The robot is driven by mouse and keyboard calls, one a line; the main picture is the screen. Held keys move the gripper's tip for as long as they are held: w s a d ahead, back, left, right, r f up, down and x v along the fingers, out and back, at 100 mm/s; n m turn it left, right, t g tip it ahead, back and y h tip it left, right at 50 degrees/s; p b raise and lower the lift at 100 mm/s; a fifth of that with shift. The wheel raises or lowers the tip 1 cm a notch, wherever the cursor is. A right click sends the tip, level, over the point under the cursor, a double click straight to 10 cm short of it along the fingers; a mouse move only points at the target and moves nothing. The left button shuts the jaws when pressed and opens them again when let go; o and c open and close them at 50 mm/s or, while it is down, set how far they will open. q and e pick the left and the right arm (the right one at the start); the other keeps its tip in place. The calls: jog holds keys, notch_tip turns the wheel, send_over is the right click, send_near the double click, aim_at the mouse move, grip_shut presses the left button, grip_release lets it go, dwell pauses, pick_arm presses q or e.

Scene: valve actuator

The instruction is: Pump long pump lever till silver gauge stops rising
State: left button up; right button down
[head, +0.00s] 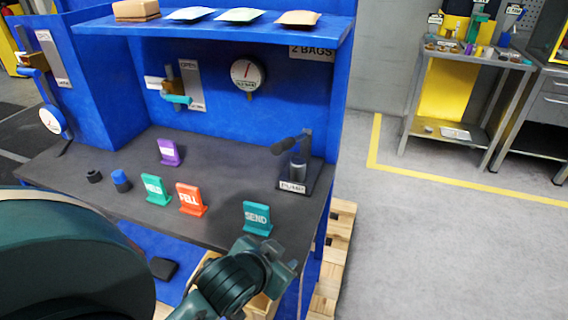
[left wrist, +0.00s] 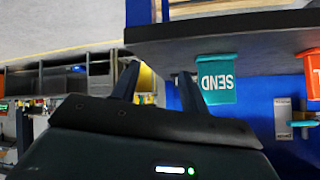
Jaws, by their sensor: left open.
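The pump (head: 297,168) stands at the right end of the dark bench, on a base labelled PUMP. Its black lever (head: 289,143) points to the left and slightly down from the top of the post. A round white-faced gauge (head: 247,75) with a red needle hangs on the blue back wall; its label is too small to read. My left gripper (head: 278,258) is open and empty, in front of the bench edge, below the pump and near the teal SEND sign (head: 257,218). In the left wrist view its fingers (left wrist: 158,88) are apart, beside the upside-down SEND sign (left wrist: 217,80). My right gripper is not in view.
Teal and orange FILL (head: 191,199) signs, a purple sign (head: 169,152) and two small dark cylinders stand on the bench (head: 120,155). A valve with a teal handle (head: 176,98) is on the back wall. Another gauge (head: 52,120) is at left.

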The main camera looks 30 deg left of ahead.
pick_arm(q)
jog(key=w+d+r+m+t+h, duration=0.15)
jog(key=w+r+t, duration=0.25)
jog(key=r, duration=0.4)
jog(key=w+d+r+m+t+h, duration=0.1)
jog(key=w+r+m+t+h, duration=0.2)
jog(key=r, duration=0.4)
jog(key=w+d+r+m+t, duration=0.15)
jog(key=w+r+t, duration=0.25)
jog(key=r, duration=0.4)
jog(key=s+d+r+m+g+h, duration=0.25)
jog(key=d+r+m+h, duration=0.25)
jog(key=r+m+h, duration=0.55)
jog(key=s+d+m+g+h, duration=0.45)
jog(key=m+g+h, duration=0.25)
jog(key=m+g, duration=0.45)
jog(key=m+g+y, duration=0.1)
jog(key=g+y, duration=0.1)
jog(key=y, duration=1.8)
send_near(281, 147)
jog(key=x, duration=0.4)
jog(key=w+a+x, duration=0.1)
jog(key=x, duration=0.7)
jog(key=shift+w+a+f+p, duration=0.1)
jog(key=shift+w+a+p, duration=0.2)
jog(key=shift+a, duration=0.05)
jog(key=shift+c, duration=0.4)
